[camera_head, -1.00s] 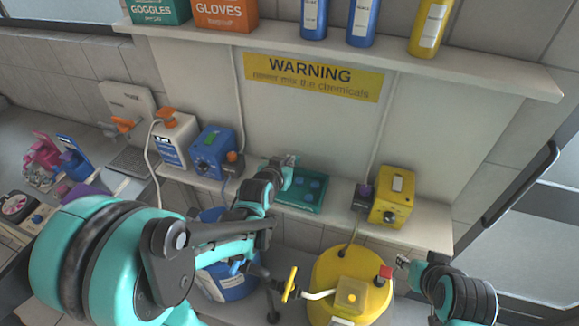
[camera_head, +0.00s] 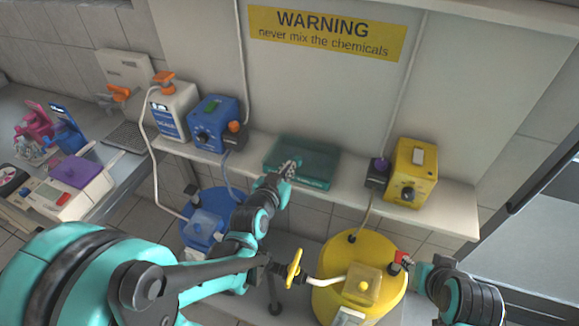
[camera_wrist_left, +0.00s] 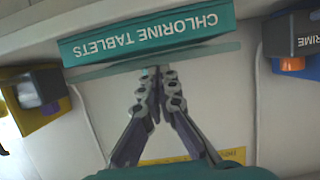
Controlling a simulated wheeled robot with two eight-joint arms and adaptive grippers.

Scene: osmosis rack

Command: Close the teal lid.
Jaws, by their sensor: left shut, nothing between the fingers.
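In the left wrist view the box front (camera_wrist_left: 148,33) reads upside down, and the lid (camera_wrist_left: 205,53) shows as a thin slab with a narrow gap to the front. My left gripper (camera_head: 290,168) is shut and empty, its tips (camera_wrist_left: 152,72) at the lid's front edge. My right gripper (camera_head: 404,262) is by the yellow tank's red part; its jaws are unclear.
A blue device (camera_head: 213,125) and a white canister (camera_head: 174,110) stand left of the box. A yellow device (camera_head: 408,172) with a purple-topped plug stands to its right. The yellow tank (camera_head: 335,255) and blue tank (camera_head: 205,205) are below the shelf.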

